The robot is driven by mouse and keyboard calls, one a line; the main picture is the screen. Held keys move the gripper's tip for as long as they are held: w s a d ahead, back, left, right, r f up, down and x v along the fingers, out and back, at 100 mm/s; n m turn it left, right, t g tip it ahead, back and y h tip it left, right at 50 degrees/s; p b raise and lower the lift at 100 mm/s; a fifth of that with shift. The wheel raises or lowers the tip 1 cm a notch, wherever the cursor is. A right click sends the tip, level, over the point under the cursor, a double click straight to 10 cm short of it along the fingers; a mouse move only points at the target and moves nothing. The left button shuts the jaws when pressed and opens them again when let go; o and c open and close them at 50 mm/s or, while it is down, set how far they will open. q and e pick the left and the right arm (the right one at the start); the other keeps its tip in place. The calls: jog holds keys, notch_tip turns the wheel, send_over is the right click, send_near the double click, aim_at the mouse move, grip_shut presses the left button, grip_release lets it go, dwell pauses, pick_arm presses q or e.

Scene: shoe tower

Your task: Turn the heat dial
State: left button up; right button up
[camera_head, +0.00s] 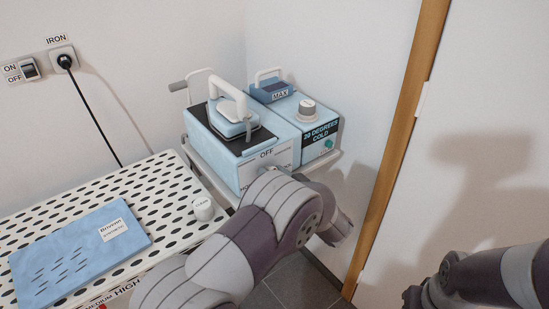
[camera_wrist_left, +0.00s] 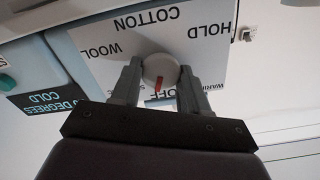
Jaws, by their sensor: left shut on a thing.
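The heat dial (camera_wrist_left: 160,70) is a round white knob with a red mark on the white front panel (camera_wrist_left: 110,65) of the light-blue iron station. The panel appears upside down in the left wrist view, with the words COTTON, WOOL, HOLD and a partly hidden OFF around the dial. The red mark points toward OFF. My left gripper (camera_wrist_left: 160,88) is shut on the dial, one finger on each side. In the head view my left arm hides the dial; the panel (camera_head: 280,155) shows above it, reading OFF. My right arm enters at the lower right, its gripper fingers unclear.
A perforated board (camera_head: 165,197) with folded blue cloth (camera_head: 78,252) lies left. A wooden door frame (camera_head: 397,140) is right.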

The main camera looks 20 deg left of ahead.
pick_arm(q)
jog(key=shift+f+m+p, duration=0.1)
jog(key=shift+m+p, duration=3.6)
jog(key=shift+p, duration=0.25)
jog(key=shift+d, duration=0.1)
jog(key=o, duration=1)
jog(key=shift+c, duration=0.2)
jog(key=shift+w, duration=0.1)
jog(key=v, duration=1.2)
jog(key=shift+s+d+b, duration=0.25)
jog(key=shift+s+b, duration=0.05)
